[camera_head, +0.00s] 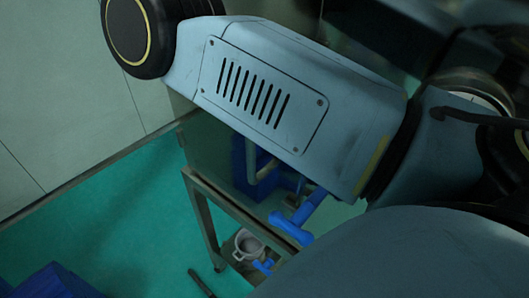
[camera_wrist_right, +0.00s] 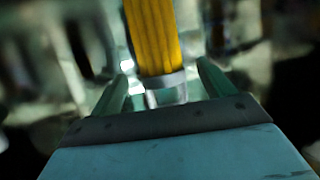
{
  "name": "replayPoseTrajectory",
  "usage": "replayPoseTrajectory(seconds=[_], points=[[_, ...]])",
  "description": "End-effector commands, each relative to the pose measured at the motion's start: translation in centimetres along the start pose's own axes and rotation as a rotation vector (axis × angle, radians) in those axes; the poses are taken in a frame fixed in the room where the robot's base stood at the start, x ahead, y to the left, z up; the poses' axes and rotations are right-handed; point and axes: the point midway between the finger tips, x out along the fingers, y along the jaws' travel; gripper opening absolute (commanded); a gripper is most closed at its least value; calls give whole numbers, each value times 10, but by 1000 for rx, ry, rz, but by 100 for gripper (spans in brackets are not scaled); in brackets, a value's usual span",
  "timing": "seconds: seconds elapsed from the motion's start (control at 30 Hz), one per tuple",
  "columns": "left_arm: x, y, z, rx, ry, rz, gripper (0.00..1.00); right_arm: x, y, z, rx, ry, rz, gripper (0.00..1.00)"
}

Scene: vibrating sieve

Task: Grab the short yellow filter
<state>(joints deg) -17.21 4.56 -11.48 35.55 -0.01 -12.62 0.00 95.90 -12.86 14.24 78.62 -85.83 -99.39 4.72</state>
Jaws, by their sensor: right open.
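The yellow filter (camera_wrist_right: 154,38) shows in the right wrist view as a ribbed yellow cylinder with a pale grey lower end. Its top runs out of the picture, so its full length is hidden. My right gripper (camera_wrist_right: 163,86) is open, with one finger on each side of the filter's lower end. I cannot tell whether either finger touches it. The filter and the right gripper do not show in the head view, where my own arm covers much of the picture. My left gripper is not in view.
In the head view, a metal stand (camera_head: 227,209) bears blue equipment with a blue handle (camera_head: 291,228). A light pot (camera_head: 247,244) sits low by the stand. A blue object (camera_head: 52,282) is at the lower left. Green floor (camera_head: 120,235) is clear between. The wrist background is blurred.

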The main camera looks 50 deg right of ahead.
Motion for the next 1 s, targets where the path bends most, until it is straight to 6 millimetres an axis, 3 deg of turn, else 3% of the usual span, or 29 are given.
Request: replayPoseTrajectory(seconds=[0.23,0.6,1.0], points=[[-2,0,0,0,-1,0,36,2,0,-1,0,1,-1,78],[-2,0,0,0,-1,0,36,2,0,-1,0,1,-1,29],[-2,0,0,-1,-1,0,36,-4,1,-5,2,3,3,28]])
